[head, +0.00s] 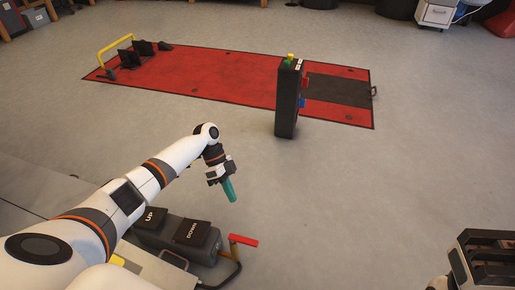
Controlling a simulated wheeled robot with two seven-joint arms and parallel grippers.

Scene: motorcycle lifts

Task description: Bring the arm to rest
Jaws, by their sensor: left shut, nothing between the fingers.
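My left arm comes in from the lower left, bent at the elbow. My left gripper (230,190), with teal fingers, hangs at its end, pointing down and slightly right. The fingers are together and hold nothing. The gripper is in front of the foot pedal unit (178,236), above and right of its UP and DOWN pedals, and appears apart from it. My right gripper does not show clearly in this view.
A black control post (288,100) with a green and yellow top stands beyond the gripper. A red lift platform (215,78) lies behind it. A red-handled lever (244,240) is by the pedals. A black-and-white part fills the lower right corner.

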